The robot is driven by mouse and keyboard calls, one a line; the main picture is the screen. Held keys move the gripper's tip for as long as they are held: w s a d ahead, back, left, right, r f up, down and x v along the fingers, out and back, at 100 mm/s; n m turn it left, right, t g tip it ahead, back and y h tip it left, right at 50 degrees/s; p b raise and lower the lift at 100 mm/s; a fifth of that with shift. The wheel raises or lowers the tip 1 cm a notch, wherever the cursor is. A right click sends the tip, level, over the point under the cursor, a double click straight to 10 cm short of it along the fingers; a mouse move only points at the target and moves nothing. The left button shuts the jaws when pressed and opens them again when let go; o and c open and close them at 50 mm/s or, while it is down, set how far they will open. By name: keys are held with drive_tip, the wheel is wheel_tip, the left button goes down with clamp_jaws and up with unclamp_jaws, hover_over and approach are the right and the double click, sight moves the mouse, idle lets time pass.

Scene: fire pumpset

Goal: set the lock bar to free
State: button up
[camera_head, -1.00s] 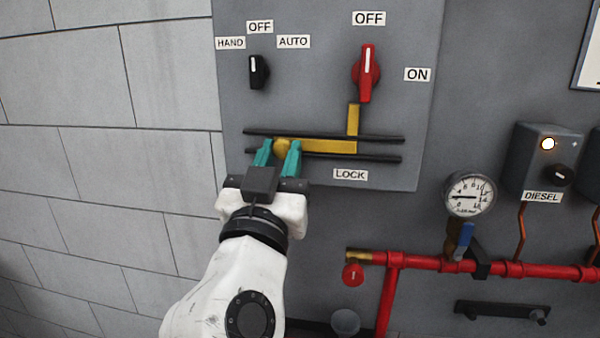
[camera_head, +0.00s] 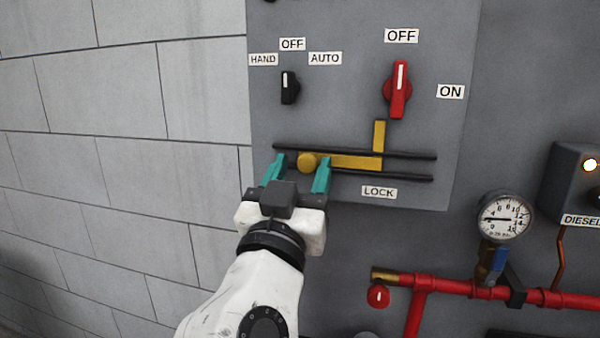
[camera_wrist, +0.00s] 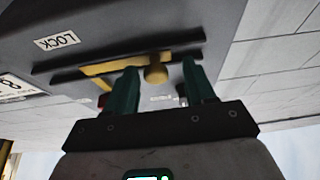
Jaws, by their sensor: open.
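The yellow lock bar (camera_head: 350,162) lies between two black rails on the grey panel, above the LOCK label (camera_head: 379,193). Its upright arm (camera_head: 379,136) points up to just below the red rotary switch (camera_head: 398,90), whose handle is vertical under OFF. A round yellow knob (camera_head: 307,162) sits at the bar's left end. My gripper (camera_head: 299,170) is open, with one teal finger on each side of the knob in the head view. In the wrist view the knob (camera_wrist: 156,72) shows between the fingers, nearer the left one. Contact cannot be told.
A black selector switch (camera_head: 289,87) with HAND, OFF and AUTO labels is above the rails. A pressure gauge (camera_head: 502,218) and red pipe (camera_head: 460,290) are at lower right. A bare block wall (camera_head: 120,150) is at left.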

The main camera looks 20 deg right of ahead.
drive_tip(key=b+v, duration=0.3)
drive_tip(key=v, duration=0.7)
drive_tip(key=shift+s+a, duration=0.2)
drive_tip(key=shift+s, duration=0.05)
drive_tip(key=shift+f, duration=0.15)
